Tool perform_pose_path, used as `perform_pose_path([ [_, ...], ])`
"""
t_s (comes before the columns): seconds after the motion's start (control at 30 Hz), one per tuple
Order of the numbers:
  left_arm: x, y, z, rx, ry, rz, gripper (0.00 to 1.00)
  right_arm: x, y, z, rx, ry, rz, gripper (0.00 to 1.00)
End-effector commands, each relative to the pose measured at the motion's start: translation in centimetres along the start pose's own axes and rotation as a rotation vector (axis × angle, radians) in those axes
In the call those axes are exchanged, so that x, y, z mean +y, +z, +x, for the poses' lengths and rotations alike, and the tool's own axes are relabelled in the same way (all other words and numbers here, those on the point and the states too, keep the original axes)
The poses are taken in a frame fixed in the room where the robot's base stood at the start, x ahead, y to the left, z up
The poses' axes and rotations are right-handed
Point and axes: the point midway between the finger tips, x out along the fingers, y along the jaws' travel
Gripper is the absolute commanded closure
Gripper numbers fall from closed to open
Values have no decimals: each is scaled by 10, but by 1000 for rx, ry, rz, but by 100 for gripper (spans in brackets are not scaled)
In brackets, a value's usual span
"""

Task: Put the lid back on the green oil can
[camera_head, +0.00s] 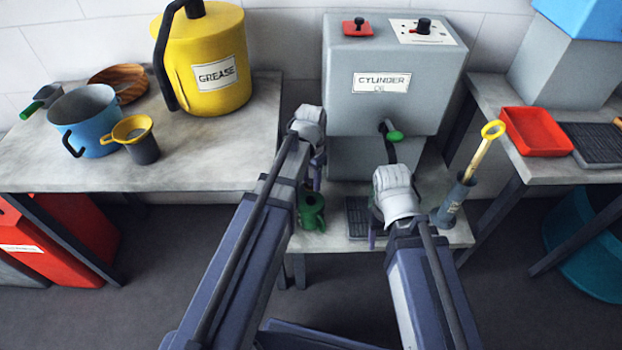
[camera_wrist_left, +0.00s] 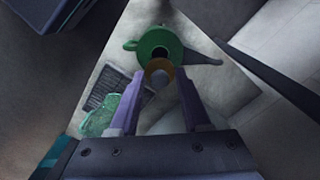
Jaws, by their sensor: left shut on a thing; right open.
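The green oil can (camera_head: 312,211) stands on the low middle bench, partly behind my left arm. In the left wrist view the green oil can (camera_wrist_left: 160,42) shows from above, with a dark round opening, a handle and a spout. My left gripper (camera_wrist_left: 158,82) is shut on the lid (camera_wrist_left: 159,70), a small brass-coloured round piece with a grey middle. The lid appears just beside the can's opening in this view; its height above the can is unclear. In the head view my left gripper (camera_head: 317,180) is mostly hidden by its wrist. My right gripper (camera_head: 375,232) points down, open, over the bench.
A grey cylinder oil tank (camera_head: 393,60) with a green-handled tap (camera_head: 395,136) stands behind the can. A pale green object (camera_wrist_left: 98,118) is unclear.

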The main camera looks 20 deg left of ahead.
Motion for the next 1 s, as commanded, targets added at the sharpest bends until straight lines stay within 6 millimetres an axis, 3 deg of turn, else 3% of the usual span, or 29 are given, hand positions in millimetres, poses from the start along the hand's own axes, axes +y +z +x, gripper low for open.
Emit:
perform_pose_path([
  [0.6, 0, 0, 53, 0, 0, 0, 100, -5, -3, 52, 0, 1, 0, 43],
  [1.0, 0, 0, 59, 0, 0, 0, 100, -5, -3, 58, 0, 1, 0, 43],
])
